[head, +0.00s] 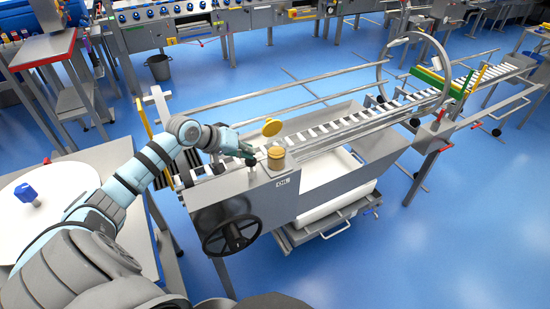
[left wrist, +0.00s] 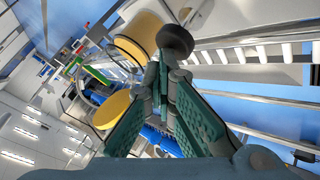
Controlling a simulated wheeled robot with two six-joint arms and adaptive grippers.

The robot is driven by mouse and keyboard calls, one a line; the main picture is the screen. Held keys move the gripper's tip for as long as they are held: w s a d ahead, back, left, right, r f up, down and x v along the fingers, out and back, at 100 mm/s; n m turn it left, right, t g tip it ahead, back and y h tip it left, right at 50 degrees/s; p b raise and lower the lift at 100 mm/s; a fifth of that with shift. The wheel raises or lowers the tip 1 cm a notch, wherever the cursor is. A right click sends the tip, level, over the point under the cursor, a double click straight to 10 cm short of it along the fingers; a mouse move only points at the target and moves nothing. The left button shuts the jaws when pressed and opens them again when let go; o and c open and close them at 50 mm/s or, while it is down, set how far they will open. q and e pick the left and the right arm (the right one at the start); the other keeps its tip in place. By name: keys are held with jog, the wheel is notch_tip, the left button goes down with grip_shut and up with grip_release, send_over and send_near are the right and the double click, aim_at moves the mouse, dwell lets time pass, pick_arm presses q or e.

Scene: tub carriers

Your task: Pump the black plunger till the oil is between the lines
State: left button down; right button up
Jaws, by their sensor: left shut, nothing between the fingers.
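The black plunger shows as a dark round knob (left wrist: 176,39) right at the fingertips of my left gripper (left wrist: 163,75) in the left wrist view. My left gripper, also in the head view (head: 248,153), is shut with nothing between its fingers. I cannot tell whether the fingertips touch the knob. A glass oil cup with yellow oil (head: 276,160) stands on the grey housing beside the gripper, and also shows in the left wrist view (left wrist: 138,38). Its level lines are too small to read. A yellow round lid (head: 271,127) stands above the cup. My right gripper is not in view.
A black handwheel (head: 231,237) is on the front of the grey housing (head: 245,200). A roller conveyor (head: 345,126) runs back right, with a white tub (head: 335,175) below. A table with a white disc (head: 45,215) stands at left.

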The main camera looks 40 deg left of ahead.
pick_arm(q)
jog(key=shift+f, duration=0.5)
dwell(0.4)
notch_tip(320, 180, up, 3)
jog(key=p, duration=0.2)
jog(key=shift+f+p, duration=0.2)
jog(key=shift+p, duration=0.2)
notch_tip(320, 180, up, 6)
jog(key=p, duration=0.7)
